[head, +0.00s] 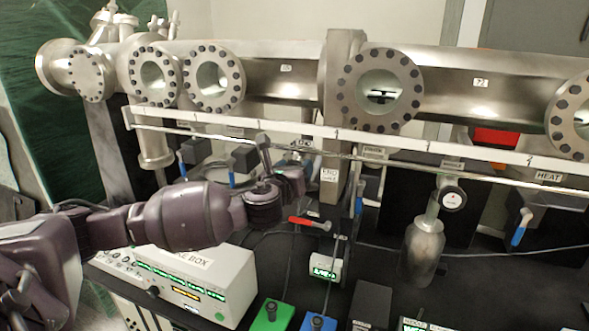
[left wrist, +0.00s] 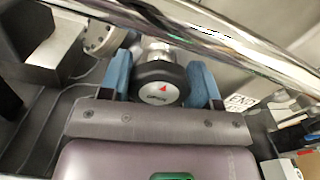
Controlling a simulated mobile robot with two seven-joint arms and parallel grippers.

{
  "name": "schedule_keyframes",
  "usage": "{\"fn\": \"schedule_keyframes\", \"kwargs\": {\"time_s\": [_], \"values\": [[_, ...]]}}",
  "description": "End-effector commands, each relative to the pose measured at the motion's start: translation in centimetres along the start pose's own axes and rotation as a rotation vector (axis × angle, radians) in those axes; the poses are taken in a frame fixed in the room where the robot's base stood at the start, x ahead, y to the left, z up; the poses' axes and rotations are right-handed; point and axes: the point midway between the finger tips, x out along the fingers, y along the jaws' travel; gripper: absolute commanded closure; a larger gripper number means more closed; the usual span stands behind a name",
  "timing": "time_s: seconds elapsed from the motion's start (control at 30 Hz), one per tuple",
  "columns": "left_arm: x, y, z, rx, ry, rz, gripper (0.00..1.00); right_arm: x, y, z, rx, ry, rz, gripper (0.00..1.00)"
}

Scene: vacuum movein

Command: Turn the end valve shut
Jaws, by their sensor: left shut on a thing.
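The end valve's round black knob (left wrist: 160,84) has a pale cap with a red mark and sits on a metal stem in the left wrist view. My left gripper (head: 288,178) is shut on this knob, with one blue finger on each side of it. In the head view my gripper hides most of the knob. The END VALVE label (head: 329,176) is just right of my gripper, and it also shows in the left wrist view (left wrist: 241,103). My right gripper is in neither view.
A white rail (head: 350,147) runs above the gripper, close to it. A red-handled lever (head: 309,223) is just below right. A metal cylinder with a gauge (head: 425,250) stands farther right. A white control box (head: 190,283) is below my arm.

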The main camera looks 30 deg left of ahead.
Motion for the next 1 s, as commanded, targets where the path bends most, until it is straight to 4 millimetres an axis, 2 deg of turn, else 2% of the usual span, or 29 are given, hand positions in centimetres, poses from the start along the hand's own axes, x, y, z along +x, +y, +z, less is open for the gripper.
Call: {"fn": "schedule_keyframes", "kwargs": {"time_s": [0.03, 0.07, 0.2, 0.47, 0.63, 0.77, 1.0], "values": [[0.0, 0.0, -0.1, 0.003, 0.003, 0.0, 0.67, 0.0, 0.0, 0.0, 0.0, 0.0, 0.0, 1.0], [0.0, 0.0, -0.1, 0.003, 0.003, 0.0, 0.4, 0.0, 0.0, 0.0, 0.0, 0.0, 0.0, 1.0], [0.0, 0.0, -0.1, 0.002, 0.002, 0.0, 0.19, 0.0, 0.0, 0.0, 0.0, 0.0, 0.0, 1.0], [0.0, 0.0, -0.1, 0.001, 0.001, 0.0, 0.18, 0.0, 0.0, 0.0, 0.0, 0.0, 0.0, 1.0], [-0.9, 0.1, -0.1, 0.001, 0.001, 0.0, 0.18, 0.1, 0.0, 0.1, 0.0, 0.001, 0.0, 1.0], [-2.7, 0.1, -0.2, 0.002, 0.002, -0.001, 0.18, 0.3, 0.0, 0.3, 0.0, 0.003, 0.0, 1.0], [-7.0, 0.1, -0.2, 0.002, 0.002, -0.001, 0.18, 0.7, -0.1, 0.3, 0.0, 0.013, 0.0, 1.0]]}}
